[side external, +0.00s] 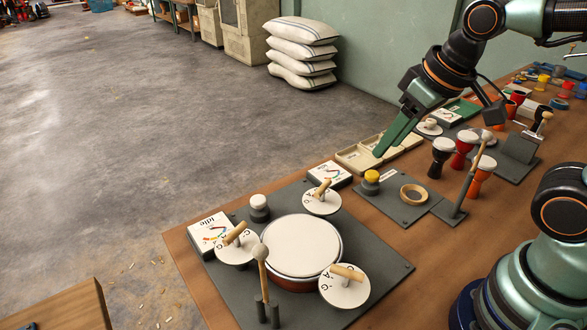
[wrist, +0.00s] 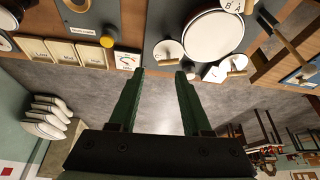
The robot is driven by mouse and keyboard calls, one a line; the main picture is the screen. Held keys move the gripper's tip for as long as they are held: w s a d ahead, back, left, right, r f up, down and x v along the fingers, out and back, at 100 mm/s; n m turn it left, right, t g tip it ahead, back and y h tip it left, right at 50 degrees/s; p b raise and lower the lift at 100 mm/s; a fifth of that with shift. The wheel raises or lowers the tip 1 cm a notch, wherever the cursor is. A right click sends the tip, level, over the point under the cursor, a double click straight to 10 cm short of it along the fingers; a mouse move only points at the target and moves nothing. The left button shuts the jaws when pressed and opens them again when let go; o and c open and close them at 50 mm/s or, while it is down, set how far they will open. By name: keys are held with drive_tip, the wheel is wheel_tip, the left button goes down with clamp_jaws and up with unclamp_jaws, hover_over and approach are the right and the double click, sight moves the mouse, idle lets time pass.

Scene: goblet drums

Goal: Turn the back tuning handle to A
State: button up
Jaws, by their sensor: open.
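A white-topped drum (side external: 301,246) sits on a dark grey plate (side external: 385,262) with three white dials around it, each with a wooden handle. One handle (side external: 321,187) is on the upper dial, one (side external: 234,233) on the left dial and one (side external: 347,272) on the lower right dial. Letters are printed on the dials; A and G are readable on the lower right one. In the wrist view the upper dial (wrist: 168,51) lies just beyond my fingertips. My gripper (side external: 379,154) is open and empty, above and right of that dial.
An "Idle" meter box (side external: 209,232), a second meter box (side external: 329,173) and a white-topped button (side external: 259,203) stand by the drum. A mallet (side external: 261,268) stands upright in front. A yellow button (side external: 371,176), trays (side external: 357,156) and small goblet drums (side external: 441,153) stand right.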

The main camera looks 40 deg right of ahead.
drive_tip(key=s+a+f+n+g, duration=0.2)
drive_tip(key=a, duration=0.5)
drive_tip(key=n+g, duration=0.3)
hover_over(353, 272)
wheel_tip(353, 272, down, 2)
drive_tip(key=shift+h, duration=0.4)
wheel_tip(353, 272, down, 12)
drive_tip(key=shift+f, duration=0.1)
drive_tip(key=shift+c, duration=0.3)
clamp_jaws()
